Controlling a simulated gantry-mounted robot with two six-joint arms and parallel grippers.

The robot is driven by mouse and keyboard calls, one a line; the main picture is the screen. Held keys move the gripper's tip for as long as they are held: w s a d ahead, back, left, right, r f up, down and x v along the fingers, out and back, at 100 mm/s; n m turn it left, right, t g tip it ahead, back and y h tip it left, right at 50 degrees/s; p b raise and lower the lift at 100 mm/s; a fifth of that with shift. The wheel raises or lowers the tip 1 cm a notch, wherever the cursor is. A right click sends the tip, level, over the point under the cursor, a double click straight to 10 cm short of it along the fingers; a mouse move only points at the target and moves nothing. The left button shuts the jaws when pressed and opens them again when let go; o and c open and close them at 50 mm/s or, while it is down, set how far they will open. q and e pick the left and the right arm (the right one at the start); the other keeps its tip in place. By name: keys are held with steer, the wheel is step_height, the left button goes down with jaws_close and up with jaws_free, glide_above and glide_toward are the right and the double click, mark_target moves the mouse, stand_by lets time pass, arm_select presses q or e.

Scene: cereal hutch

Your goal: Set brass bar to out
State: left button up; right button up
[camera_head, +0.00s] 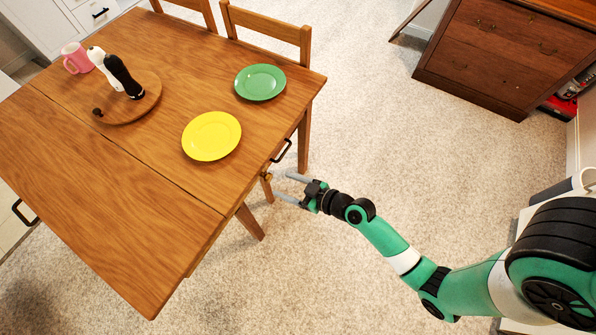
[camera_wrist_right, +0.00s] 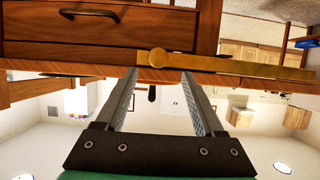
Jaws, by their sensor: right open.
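The brass bar (camera_wrist_right: 235,67) shows in the right wrist view as a flat strip running right from a round boss (camera_wrist_right: 157,62) on the wooden table front. In the head view only a small brass end (camera_head: 267,177) shows at the table's edge. My right gripper (camera_head: 281,184) is open and empty just off that edge, its fingers pointing at the table. In the right wrist view the gripper (camera_wrist_right: 158,74) has its two fingertips on either side of the boss, with the bar extending past the right finger. Contact cannot be told. My left gripper is not in view.
The table (camera_head: 100,215) carries a yellow plate (camera_head: 212,136), a green plate (camera_head: 260,82) and a round wooden board (camera_head: 140,113) with shakers. A dark drawer handle (camera_head: 281,151) juts from the table front near the gripper. The carpet (camera_head: 400,150) beside the table is clear.

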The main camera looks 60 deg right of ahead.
steer(key=v, duration=0.5)
steer(key=shift+s+r, duration=0.1)
steer(key=shift+s, duration=0.05)
steer(key=shift+a, duration=0.1)
